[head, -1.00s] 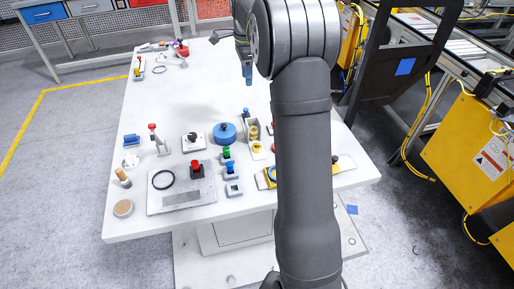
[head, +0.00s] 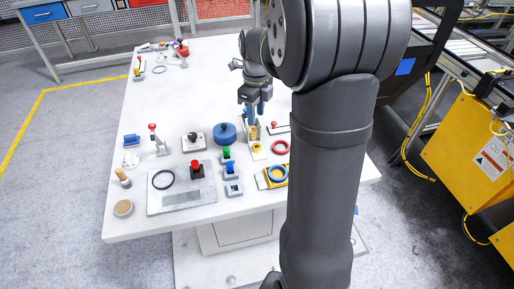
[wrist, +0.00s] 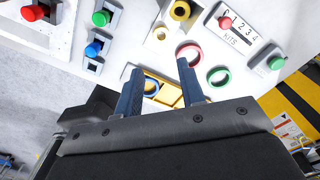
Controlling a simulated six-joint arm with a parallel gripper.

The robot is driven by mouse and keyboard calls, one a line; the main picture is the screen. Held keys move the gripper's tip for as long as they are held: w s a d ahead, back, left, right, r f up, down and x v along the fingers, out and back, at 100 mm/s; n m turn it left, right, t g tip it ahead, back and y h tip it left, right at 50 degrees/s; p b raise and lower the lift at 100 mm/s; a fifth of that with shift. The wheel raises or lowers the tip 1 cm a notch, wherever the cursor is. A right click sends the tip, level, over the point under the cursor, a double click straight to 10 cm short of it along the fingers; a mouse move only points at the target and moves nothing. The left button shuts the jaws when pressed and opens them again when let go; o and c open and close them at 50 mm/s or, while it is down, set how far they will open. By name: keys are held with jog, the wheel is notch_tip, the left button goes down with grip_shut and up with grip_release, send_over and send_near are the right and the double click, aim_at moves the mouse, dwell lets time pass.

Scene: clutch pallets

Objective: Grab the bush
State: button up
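The bush seems to be the gold, hollow round piece (wrist: 180,10) at the top of the wrist view, partly cut off by the frame edge. In the head view, a gold piece (head: 253,132) shows at the grey holder, just below my gripper (head: 256,110). A smaller gold piece sits near it on a white block (head: 257,155). In the wrist view my gripper's blue fingers (wrist: 160,85) are spread apart with nothing between them. They are above the table, apart from the gold piece.
A red ring (head: 280,147) lies right of the holder. A blue ring (head: 278,174) sits on a yellow tray. A blue round part (head: 225,133) and green and blue buttons stand left. A green ring (wrist: 218,76) shows in the wrist view. The table's back middle is clear.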

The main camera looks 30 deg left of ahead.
send_over(257, 143)
jog(key=s, duration=0.1)
jog(key=f, duration=0.8)
jog(key=shift+s+d, duration=0.2)
jog(key=shift+d, duration=0.05)
notch_tip(257, 143, down, 5)
jog(key=shift+w+d+f, duration=0.1)
jog(key=shift+d+f, duration=0.05)
jog(key=c, duration=0.7)
jog(key=shift+o, duration=0.2)
